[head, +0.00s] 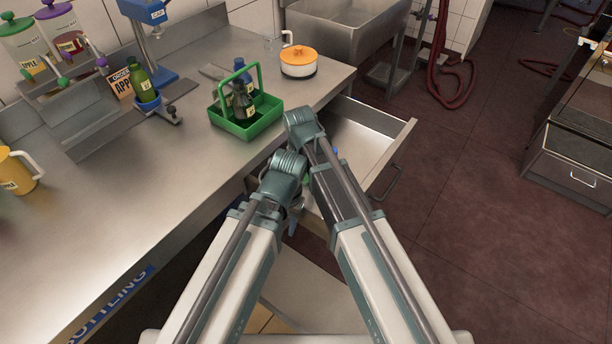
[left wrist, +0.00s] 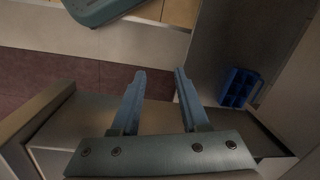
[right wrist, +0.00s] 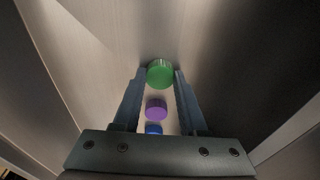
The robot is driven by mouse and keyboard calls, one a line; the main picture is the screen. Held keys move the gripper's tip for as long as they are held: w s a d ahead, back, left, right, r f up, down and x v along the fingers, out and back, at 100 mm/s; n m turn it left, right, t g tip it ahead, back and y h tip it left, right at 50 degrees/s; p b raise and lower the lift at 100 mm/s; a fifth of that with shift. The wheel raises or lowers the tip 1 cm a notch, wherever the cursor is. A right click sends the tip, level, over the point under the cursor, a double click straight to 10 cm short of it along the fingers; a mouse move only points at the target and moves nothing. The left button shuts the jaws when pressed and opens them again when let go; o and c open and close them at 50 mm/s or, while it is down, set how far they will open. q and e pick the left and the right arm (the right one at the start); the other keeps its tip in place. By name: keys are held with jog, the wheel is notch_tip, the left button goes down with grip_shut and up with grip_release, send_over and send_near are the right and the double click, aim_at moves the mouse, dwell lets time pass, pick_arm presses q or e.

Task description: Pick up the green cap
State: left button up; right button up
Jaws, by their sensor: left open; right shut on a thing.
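The green cap (right wrist: 160,73) is between the fingertips of my right gripper (right wrist: 161,75), which is shut on it, in the right wrist view. Whether the cap touches the drawer floor or is lifted cannot be told. A purple cap (right wrist: 156,109) and a blue cap (right wrist: 153,129) lie in line beyond it, below it in the picture, inside the drawer. My left gripper (left wrist: 158,76) is open and empty in the left wrist view.
The drawer (head: 391,151) stands open below the steel counter (head: 200,185). A blue divided box (left wrist: 238,87) shows in the left wrist view. On the counter are a green carrier (head: 246,124) with bottles, an orange-lidded pot (head: 298,65) and a yellow jug (head: 17,172).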

aim_at(307, 177)
jog(key=shift+w+d+r+p, duration=0.1)
jog(key=shift+w+r+p, duration=0.05)
jog(key=shift+r+p, duration=0.5)
notch_tip(307, 177, up, 6)
jog(key=p, duration=0.5)
jog(key=shift+f+p, duration=0.15)
jog(key=shift+p, duration=0.15)
jog(key=shift+w+d+r, duration=0.15)
jog(key=shift+w+r, duration=0.05)
jog(key=shift+w, duration=0.05)
jog(key=w+d, duration=1.2)
jog(key=w, duration=0.2)
jog(key=shift+w+d+f, duration=0.2)
jog(key=shift+f, duration=0.05)
notch_tip(307, 177, up, 22)
jog(key=p, duration=2.1)
jog(key=shift+p, duration=0.4)
